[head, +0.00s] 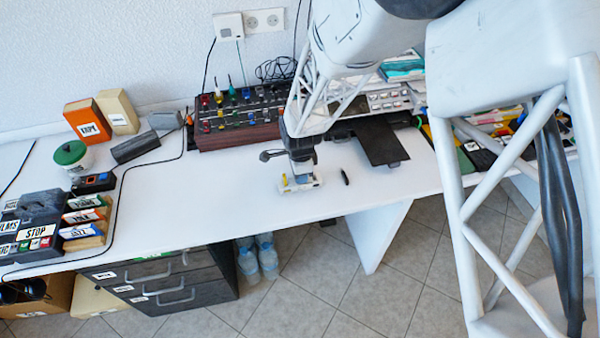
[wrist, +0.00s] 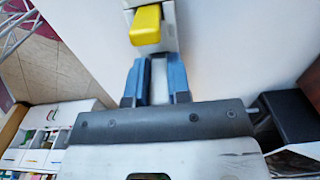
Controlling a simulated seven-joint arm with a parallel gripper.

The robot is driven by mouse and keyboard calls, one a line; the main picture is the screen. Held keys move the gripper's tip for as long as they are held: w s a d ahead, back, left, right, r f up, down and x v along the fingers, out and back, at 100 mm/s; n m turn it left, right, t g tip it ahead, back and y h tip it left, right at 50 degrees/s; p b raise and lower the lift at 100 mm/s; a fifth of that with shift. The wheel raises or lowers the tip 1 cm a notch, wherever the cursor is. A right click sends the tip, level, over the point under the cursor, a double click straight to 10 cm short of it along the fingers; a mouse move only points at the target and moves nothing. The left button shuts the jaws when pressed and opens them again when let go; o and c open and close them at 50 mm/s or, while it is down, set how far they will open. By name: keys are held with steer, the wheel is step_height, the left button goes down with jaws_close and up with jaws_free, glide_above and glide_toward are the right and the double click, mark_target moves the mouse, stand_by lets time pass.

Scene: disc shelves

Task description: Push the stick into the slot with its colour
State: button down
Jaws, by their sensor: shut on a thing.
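A small white block (head: 302,185) lies near the front edge of the white table. A yellow stick-like piece (head: 284,178) is at its left end. In the wrist view the yellow piece (wrist: 147,25) sits on the white block (wrist: 168,38), just beyond my fingertips. My gripper (head: 301,176) is low over the table at the block. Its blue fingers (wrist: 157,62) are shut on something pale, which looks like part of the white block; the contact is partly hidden. A small dark stick-like thing (head: 345,176) lies apart on the table, to the right. I cannot make out any coloured slot.
A black panel (head: 381,140) lies right of my gripper. A wooden-sided box with knobs (head: 238,115) stands behind. Labelled boxes (head: 88,121), a green-lidded jar (head: 72,157) and a cable are at left. Table between is clear.

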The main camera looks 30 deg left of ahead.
steer(key=shift+f, duration=0.4)
steer(key=c, duration=1)
jaws_free()
steer(key=shift+r, duration=0.1)
steer(key=shift+r, duration=3.8)
